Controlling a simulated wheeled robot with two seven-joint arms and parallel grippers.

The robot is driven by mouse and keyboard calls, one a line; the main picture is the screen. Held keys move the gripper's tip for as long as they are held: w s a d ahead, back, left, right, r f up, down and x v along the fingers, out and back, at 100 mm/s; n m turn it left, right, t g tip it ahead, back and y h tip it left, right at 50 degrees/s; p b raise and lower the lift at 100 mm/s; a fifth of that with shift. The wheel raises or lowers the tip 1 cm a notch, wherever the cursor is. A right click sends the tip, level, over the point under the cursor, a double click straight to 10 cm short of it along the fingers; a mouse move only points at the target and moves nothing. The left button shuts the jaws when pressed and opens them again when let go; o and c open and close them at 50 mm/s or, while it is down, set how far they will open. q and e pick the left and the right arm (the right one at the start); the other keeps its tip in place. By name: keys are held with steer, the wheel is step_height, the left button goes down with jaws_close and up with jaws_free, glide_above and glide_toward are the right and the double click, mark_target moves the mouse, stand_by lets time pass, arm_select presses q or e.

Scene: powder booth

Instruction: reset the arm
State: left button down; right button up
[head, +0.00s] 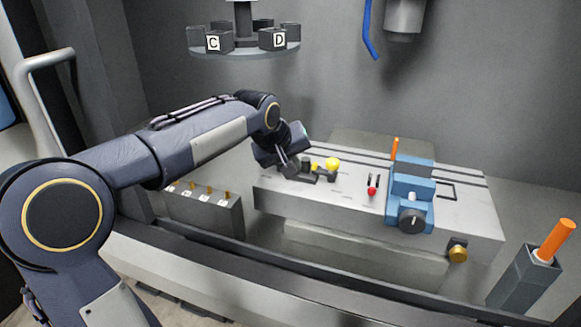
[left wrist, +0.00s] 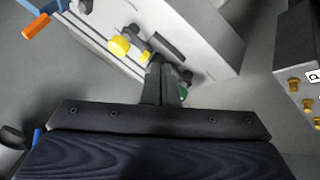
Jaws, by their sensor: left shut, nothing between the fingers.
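My left arm comes in from the left in the head view and reaches over the left end of the machine table. My left gripper (head: 291,172) is at that end, close to the small fittings there. In the left wrist view its fingers (left wrist: 162,72) are together, with nothing visible between them. A yellow knob (head: 333,163) stands just right of the gripper. It also shows beyond the fingers in the left wrist view (left wrist: 120,45). I cannot tell whether the fingers touch any of the fittings. My right gripper is not in view.
The pale table (head: 340,195) carries a blue vise (head: 412,190) and a red-tipped piece (head: 372,190). A grey block with brass pegs (head: 205,212) stands at left. A lettered carousel (head: 243,50) hangs above. An orange handle (head: 557,238) stands in a holder at right.

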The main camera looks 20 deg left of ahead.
arm_select(q)
steer(key=shift+s+d+r, duration=0.15)
steer(key=shift+s+r, duration=0.1)
steer(key=shift+r, duration=0.15)
